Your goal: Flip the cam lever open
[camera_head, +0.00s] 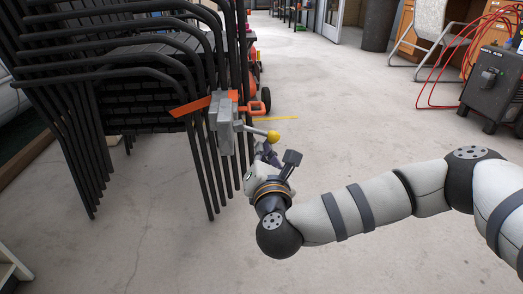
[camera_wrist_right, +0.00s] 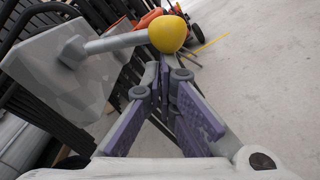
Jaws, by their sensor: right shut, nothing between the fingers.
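The cam lever (camera_head: 256,131) is a grey bar with a yellow ball knob (camera_head: 273,136) at its end. It sticks out to the right from a grey metal block (camera_head: 224,122) in front of the stacked chairs. In the right wrist view the lever (camera_wrist_right: 115,43) runs from a pivot on the grey block to the yellow knob (camera_wrist_right: 168,34) at the top middle. My right gripper (camera_head: 267,152) is shut and empty. In the wrist view its purple-padded fingers (camera_wrist_right: 165,66) meet just below the knob; I cannot tell whether they touch it. My left gripper is not in view.
A stack of black metal chairs (camera_head: 150,80) stands behind and left of the block. An orange bar (camera_head: 190,107) and an orange part (camera_head: 262,101) flank the block. A dark machine (camera_head: 490,85) with a red hose stands at right. The concrete floor (camera_head: 370,110) between is clear.

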